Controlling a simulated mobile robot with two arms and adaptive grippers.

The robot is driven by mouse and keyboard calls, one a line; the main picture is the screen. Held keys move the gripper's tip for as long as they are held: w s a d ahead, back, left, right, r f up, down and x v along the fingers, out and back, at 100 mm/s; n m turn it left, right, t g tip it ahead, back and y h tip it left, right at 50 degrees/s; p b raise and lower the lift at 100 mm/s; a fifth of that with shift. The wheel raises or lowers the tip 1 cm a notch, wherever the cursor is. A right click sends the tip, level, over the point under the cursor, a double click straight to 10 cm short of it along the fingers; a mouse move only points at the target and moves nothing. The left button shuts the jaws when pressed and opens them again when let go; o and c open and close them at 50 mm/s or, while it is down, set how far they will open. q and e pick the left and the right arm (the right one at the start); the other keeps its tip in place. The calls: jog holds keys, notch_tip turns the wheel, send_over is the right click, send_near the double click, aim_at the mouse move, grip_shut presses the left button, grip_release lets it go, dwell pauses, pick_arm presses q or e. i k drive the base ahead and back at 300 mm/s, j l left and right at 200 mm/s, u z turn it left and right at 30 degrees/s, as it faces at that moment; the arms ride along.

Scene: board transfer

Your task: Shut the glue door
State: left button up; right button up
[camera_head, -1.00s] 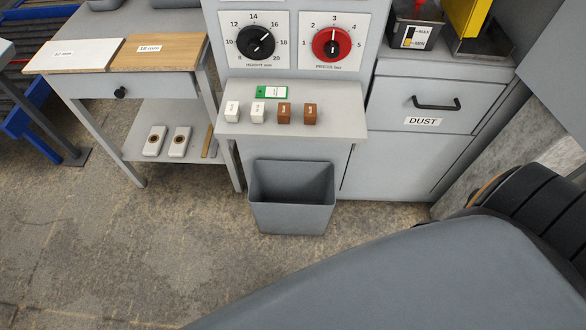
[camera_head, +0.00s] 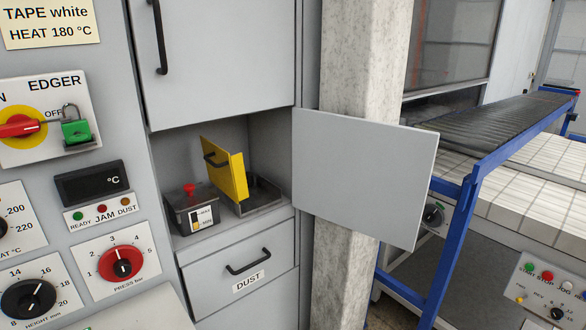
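The glue door is most likely the grey panel (camera_head: 362,175) that stands swung open at the right edge of the cabinet bay, in front of the concrete pillar. Its face carries no label that I can see. The open bay (camera_head: 262,140) behind it holds a dark glue pot (camera_head: 193,213) with a red knob and a level gauge. A yellow plate with a black handle (camera_head: 227,172) stands tilted in a dark tray (camera_head: 262,195) beside the pot. Neither of my grippers is in view.
A DUST drawer (camera_head: 243,268) is shut below the bay, and a closed upper door (camera_head: 215,55) is above it. The concrete pillar (camera_head: 345,270) stands close behind the open panel. A blue-framed conveyor (camera_head: 480,140) is at right. A green padlock (camera_head: 76,131) hangs on the EDGER switch.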

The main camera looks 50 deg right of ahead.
aim_at(372, 178)
jog(key=z, duration=1)
